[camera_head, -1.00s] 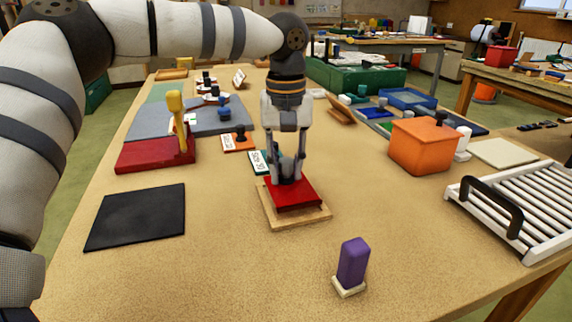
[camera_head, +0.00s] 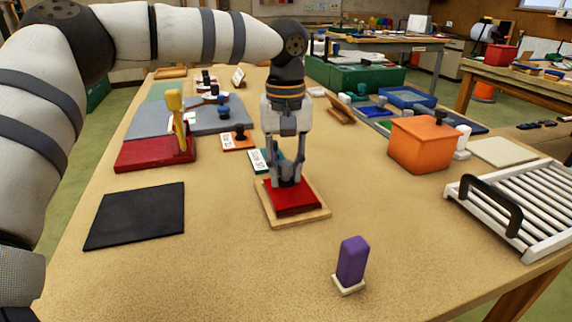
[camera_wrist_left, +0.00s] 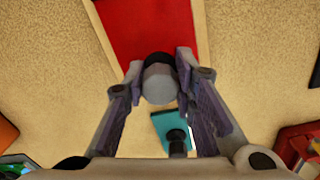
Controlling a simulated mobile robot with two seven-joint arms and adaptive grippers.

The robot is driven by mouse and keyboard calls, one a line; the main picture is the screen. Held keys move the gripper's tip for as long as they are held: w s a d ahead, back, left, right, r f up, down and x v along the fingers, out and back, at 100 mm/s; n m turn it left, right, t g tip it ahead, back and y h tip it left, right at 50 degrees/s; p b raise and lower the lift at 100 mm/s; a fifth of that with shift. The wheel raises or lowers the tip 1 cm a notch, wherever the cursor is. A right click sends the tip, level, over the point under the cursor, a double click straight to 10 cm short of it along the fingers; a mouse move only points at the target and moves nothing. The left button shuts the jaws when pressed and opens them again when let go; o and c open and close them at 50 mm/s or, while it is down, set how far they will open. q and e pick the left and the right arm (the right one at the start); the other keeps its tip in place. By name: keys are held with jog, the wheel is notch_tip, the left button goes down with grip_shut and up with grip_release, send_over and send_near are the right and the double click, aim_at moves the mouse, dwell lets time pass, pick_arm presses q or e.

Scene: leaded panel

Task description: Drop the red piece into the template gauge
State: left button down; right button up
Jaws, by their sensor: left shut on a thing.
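The red piece (camera_head: 296,203) is a flat red plate with a grey knob, and it also shows in the left wrist view (camera_wrist_left: 145,25). The template gauge (camera_head: 303,219) is a light wooden frame on the table, and its rim shows around the red piece. My left gripper (camera_head: 287,180) points straight down and is shut on the knob, which lies between its fingertips in the left wrist view (camera_wrist_left: 160,72). The red plate lies within the frame's outline; I cannot tell whether it rests fully on the bottom. My right gripper is not in view.
A teal piece (camera_head: 257,164) stands just behind the gauge. A purple block (camera_head: 353,262) is in front at the right, a black mat (camera_head: 137,216) at the left. An orange box (camera_head: 420,146) and a white rack (camera_head: 535,204) stand right. The front table is mostly clear.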

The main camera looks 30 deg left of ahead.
aim_at(286, 164)
pick_arm(q)
jog(key=shift+f, duration=0.4)
jog(key=c, duration=1.2)
grip_release()
jog(key=shift+c, duration=0.2)
notch_tip(286, 164, up, 12)
jog(key=shift+f, duration=0.1)
